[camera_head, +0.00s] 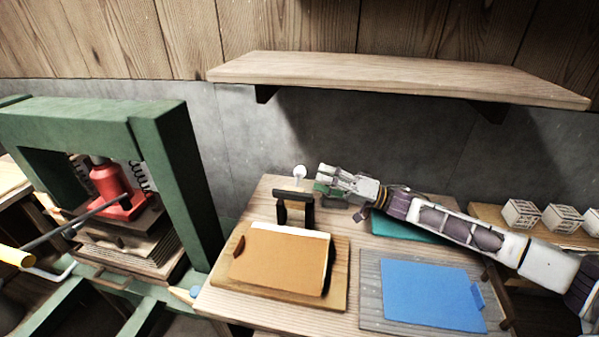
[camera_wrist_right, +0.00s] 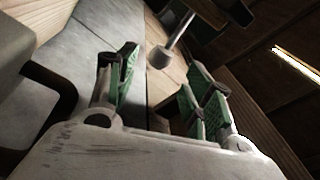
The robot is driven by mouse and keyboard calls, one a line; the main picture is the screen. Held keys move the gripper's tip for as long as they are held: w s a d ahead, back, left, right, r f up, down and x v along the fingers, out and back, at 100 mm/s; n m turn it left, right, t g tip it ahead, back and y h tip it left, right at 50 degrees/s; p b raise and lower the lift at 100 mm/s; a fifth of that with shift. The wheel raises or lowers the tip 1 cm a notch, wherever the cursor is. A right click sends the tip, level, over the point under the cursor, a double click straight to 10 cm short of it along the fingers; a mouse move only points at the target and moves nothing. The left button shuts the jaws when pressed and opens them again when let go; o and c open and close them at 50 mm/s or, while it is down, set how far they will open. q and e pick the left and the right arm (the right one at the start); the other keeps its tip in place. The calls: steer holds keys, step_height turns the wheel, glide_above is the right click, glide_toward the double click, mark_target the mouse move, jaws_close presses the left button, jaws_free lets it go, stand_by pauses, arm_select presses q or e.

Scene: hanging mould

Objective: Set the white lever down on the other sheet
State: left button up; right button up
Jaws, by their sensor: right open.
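A small white piece with a round end (camera_head: 300,172), which looks like the white lever, stands at the back of the table behind a black handle-like frame (camera_head: 295,205). In the right wrist view a pale rod with a thick end (camera_wrist_right: 161,56) shows beyond the fingers. My right gripper (camera_head: 321,178) reaches in from the right and is open and empty, just right of the white piece and apart from it. Its green-padded fingers (camera_wrist_right: 160,80) are spread. An orange sheet (camera_head: 282,258) lies on a wooden board, a blue sheet (camera_head: 432,295) on a grey board. My left gripper is out of view.
A teal sheet (camera_head: 405,226) lies partly hidden under my right arm. A green press (camera_head: 185,165) with a red jack (camera_head: 108,183) and a yellow-handled bar (camera_head: 18,257) stands at left. A wooden shelf (camera_head: 390,75) overhangs the back. Pale cubes (camera_head: 522,213) sit at right.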

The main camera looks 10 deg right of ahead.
mark_target(299, 171)
steer(key=shift+x, duration=3.75)
jaws_close()
